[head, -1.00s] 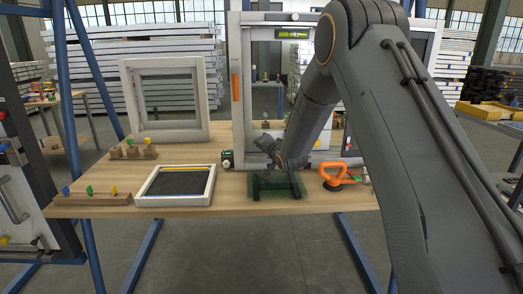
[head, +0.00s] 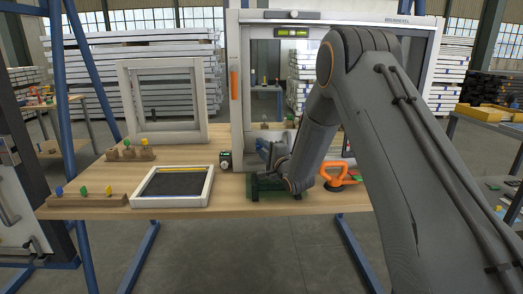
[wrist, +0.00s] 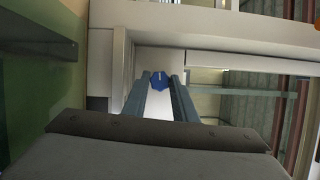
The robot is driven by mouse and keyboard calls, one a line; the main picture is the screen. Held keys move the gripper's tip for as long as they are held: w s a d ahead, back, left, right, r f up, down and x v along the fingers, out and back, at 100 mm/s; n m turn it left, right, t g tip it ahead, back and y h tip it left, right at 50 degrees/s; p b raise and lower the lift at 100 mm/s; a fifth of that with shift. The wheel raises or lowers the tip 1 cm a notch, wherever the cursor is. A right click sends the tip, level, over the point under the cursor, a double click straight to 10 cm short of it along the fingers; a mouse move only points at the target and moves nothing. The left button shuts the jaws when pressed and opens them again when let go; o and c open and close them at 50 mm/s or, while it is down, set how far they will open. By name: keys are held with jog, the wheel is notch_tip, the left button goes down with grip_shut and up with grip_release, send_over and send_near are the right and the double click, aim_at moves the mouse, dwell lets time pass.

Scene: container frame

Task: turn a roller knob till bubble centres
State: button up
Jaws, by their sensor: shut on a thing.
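A small blue roller knob (wrist: 158,78) shows in the wrist view, at the far end of my fingers, low against the white frame (wrist: 220,22). My gripper (wrist: 163,84) is shut on the knob, one grey-blue finger on each side. In the head view my gripper (head: 262,147) reaches into the lower left of the large white container frame (head: 243,100); the knob cannot be made out there. A level with a yellow-green vial (head: 291,33) sits at the top of the frame. Its bubble is too small to place surely.
A green stand (head: 262,195) is on the wooden table (head: 230,205) below my wrist. An orange-handled suction cup (head: 338,176) is at its right. A dark tray with white rim (head: 136,200) and a small dark device (head: 225,160) are at its left.

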jog(key=shift+m, duration=0.4)
jog(key=o, duration=1)
jog(key=shift+o, duration=0.2)
